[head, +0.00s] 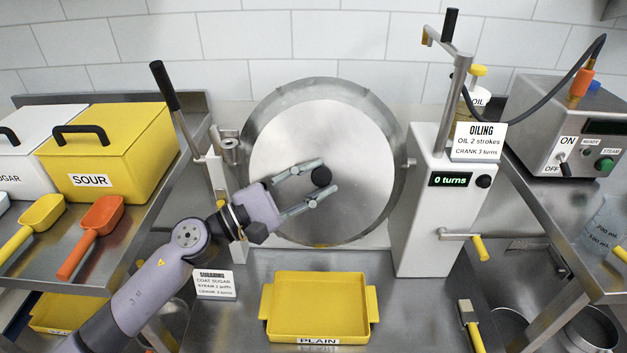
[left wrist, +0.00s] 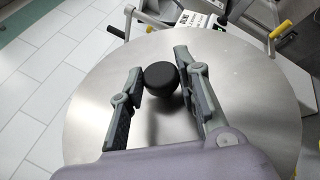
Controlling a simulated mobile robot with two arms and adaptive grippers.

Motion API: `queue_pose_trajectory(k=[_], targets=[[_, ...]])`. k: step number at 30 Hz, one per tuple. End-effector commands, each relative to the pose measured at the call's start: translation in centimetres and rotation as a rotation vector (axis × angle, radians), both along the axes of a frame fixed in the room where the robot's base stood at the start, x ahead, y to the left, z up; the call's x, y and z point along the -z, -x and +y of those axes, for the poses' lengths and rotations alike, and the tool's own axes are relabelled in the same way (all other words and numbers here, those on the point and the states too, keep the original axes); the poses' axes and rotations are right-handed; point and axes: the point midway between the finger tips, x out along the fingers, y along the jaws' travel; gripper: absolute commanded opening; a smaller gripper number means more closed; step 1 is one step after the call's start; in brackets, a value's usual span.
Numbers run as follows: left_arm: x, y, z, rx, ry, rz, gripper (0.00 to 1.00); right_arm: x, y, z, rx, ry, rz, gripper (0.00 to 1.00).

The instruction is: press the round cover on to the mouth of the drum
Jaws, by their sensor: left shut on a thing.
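The round cover (head: 345,135) is a flat steel disc with a black knob at its centre. It stands upright in front of the mouth of the drum (head: 345,87), whose grey rim shows around it, widest along the top. I cannot tell whether the cover touches the rim. My left gripper (head: 319,177) is shut on the black knob, one finger on each side. In the left wrist view the knob sits between the fingertips (left wrist: 160,80) and the cover (left wrist: 245,90) spreads behind them. The drum's inside is hidden. My right gripper is not in view.
A white crank box (head: 420,230) with a "0 turns" display stands right of the drum. A black-handled lever (head: 168,90) rises at its left. A yellow PLAIN tray (head: 319,293) lies below. Yellow SOUR bin (head: 120,150) and scoops are at left, a steam box (head: 565,115) at right.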

Motion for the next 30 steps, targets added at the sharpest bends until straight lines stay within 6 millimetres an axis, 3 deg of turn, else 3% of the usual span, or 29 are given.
queue_pose_trajectory(k=[7,14,15,25,30], targets=[[0.36,-0.7,-0.01,0.0,0.002,-0.005,0.0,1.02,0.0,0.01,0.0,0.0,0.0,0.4],[0.19,-0.63,0.0,0.0,0.001,-0.003,0.0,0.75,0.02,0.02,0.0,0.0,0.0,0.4],[0.2,-0.64,0.0,0.0,0.001,-0.003,0.32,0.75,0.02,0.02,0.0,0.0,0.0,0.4],[0.27,-0.63,0.0,0.0,0.001,-0.002,0.54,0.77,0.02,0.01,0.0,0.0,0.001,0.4],[0.32,-0.63,0.0,0.0,0.001,-0.002,0.54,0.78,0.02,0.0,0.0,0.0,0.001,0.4]])
